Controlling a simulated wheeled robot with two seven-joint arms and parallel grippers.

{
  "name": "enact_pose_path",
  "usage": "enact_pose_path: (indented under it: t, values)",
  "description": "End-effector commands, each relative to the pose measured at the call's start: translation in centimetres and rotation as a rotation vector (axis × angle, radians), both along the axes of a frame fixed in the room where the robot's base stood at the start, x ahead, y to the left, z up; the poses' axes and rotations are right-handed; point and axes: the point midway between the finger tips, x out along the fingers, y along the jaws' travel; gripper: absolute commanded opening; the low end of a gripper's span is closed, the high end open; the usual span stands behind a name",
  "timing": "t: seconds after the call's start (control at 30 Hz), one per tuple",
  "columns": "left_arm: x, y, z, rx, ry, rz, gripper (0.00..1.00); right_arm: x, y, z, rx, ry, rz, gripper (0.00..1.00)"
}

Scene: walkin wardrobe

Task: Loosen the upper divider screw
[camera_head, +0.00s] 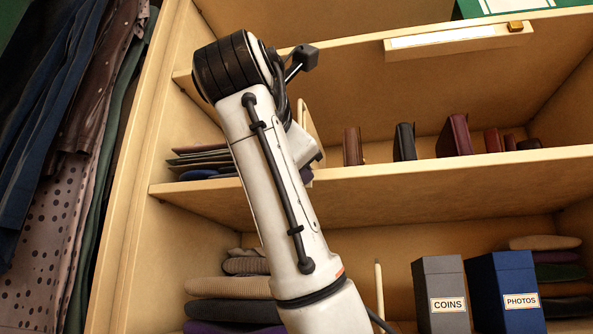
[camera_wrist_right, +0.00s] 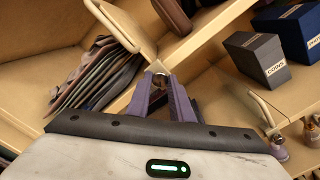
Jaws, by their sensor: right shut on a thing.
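The upper divider (camera_wrist_right: 124,24), a pale wooden panel with a rounded edge, stands on the middle shelf in the right wrist view. In the head view, part of the upper divider (camera_head: 307,112) shows behind my right arm. My right gripper (camera_wrist_right: 161,82) has purple fingers shut on the small metallic upper divider screw (camera_wrist_right: 158,72) at the shelf's front edge below the divider. The fingers hide most of the screw. In the head view my arm hides the right gripper and screw. My left gripper is not in view.
A lower divider (camera_head: 379,288) stands beside the grey COINS box (camera_head: 440,280) and blue PHOTOS box (camera_head: 506,277). Clothes (camera_head: 70,150) hang at the left.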

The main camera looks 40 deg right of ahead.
Motion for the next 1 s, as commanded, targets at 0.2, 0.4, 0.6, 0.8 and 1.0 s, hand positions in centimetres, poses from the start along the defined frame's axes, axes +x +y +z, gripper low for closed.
enact_pose_path:
  t: [0.2, 0.4, 0.6, 0.8, 1.0]
  values:
    - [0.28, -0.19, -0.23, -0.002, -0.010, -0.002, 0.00, -0.05, -0.02, -0.20, -0.131, 0.157, -0.002, 0.00]
    - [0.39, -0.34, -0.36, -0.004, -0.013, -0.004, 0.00, -0.05, -0.04, -0.18, -0.243, 0.289, -0.003, 0.00]
    - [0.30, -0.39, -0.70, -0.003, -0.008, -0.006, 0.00, 0.02, -0.01, -0.21, -0.330, 0.393, -0.001, 0.00]
    - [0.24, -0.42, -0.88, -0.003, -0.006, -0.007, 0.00, 0.01, 0.03, -0.17, -0.388, 0.460, -0.001, 0.00]
    - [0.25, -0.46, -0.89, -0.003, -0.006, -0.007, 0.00, 0.07, 0.04, -0.20, -0.414, 0.493, 0.001, 0.00]
